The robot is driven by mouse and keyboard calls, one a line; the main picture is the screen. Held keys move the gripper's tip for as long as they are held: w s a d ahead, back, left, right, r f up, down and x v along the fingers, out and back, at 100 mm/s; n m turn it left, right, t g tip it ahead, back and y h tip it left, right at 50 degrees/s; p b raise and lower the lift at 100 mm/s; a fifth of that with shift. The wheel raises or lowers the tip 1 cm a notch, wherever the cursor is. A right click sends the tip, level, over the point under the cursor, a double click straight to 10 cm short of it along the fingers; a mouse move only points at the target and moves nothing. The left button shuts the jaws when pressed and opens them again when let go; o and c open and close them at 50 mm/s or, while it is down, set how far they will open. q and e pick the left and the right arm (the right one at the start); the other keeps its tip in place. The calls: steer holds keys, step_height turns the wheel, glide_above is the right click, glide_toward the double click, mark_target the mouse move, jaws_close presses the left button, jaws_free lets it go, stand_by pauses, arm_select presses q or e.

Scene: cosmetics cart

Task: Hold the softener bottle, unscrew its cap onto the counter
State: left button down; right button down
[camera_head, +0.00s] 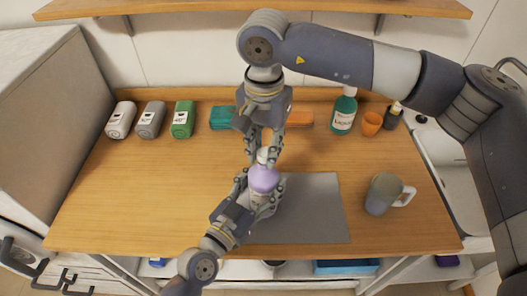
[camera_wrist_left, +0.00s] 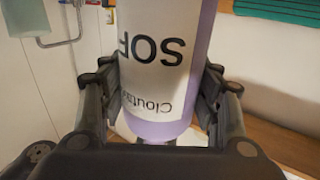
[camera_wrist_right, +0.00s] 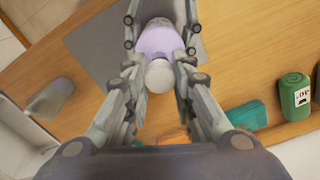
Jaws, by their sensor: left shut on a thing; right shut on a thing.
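The softener bottle (camera_head: 263,178) is lilac with a white label and stands upright above the grey mat. My left gripper (camera_head: 262,194) is shut around its body. In the left wrist view the bottle (camera_wrist_left: 160,60) fills the space between the fingers and its label reads "SOF". My right gripper (camera_head: 265,150) comes down from above and is shut on the white cap (camera_head: 266,155). In the right wrist view the cap (camera_wrist_right: 159,76) sits between the fingers at the bottle's top. I cannot tell whether the cap is loose from the neck.
The grey mat (camera_head: 315,215) lies on the wooden counter (camera_head: 130,210). A mug (camera_head: 381,195) stands at its right. Along the back stand white, grey and green containers (camera_head: 182,120), teal cloths (camera_head: 222,118), a green bottle (camera_head: 344,112) and an orange cup (camera_head: 371,124). The counter's left is clear.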

mark_target(263, 153)
steer(key=shift+s+a+r, duration=0.1)
steer(key=shift+s+r, duration=0.05)
arm_select(q)
steer(key=shift+r, duration=0.1)
arm_select(e)
steer(key=shift+r, duration=2)
arm_select(q)
steer(key=shift+c, duration=2.3)
jaws_free()
